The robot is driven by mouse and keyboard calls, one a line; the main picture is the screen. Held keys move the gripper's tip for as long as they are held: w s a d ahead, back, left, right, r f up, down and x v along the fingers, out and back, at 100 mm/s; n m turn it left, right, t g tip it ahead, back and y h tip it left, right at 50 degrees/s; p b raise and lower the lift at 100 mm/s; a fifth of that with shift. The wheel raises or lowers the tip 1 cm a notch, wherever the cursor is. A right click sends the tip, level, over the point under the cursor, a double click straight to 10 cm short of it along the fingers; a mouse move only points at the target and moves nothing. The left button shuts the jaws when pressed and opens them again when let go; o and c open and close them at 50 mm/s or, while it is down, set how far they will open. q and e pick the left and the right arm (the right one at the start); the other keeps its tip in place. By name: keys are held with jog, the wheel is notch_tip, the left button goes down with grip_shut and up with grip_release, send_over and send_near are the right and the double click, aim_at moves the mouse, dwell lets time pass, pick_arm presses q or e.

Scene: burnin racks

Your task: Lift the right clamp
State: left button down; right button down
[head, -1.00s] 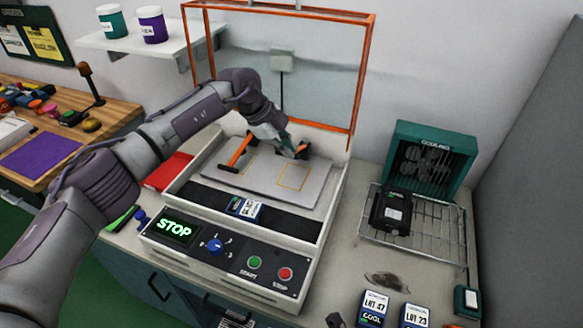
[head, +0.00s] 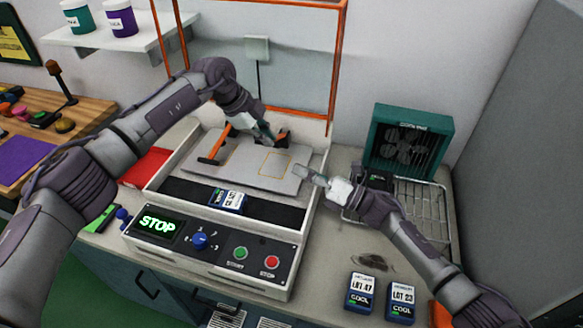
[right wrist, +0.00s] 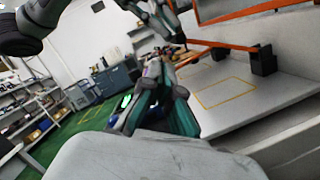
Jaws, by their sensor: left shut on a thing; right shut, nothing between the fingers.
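The right clamp (head: 284,138), black with orange, stands at the back of the grey plate (head: 240,177). My left gripper (head: 268,138) is shut on it, and the fingers hide most of its handle. The left clamp (head: 213,147) has an orange handle lying forward over the plate. My right gripper (head: 303,171) is shut and empty, in front of the plate's right end in the head view. In the right wrist view its dark and teal fingers (right wrist: 165,108) show close up, with an orange bar and a black clamp base beyond them.
The plate sits in an open machine with an orange-framed lid (head: 338,60) raised behind. A blue lot unit (head: 228,201) lies on the black strip in front. A wire rack (head: 425,205) and a teal cooling fan (head: 408,140) stand right. Two lot units (head: 361,293) lie at the front right.

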pick_arm(q)
jog(key=shift+w+f, duration=0.25)
pick_arm(e)
jog(key=x, duration=0.8)
jog(key=shift+a, duration=0.25)
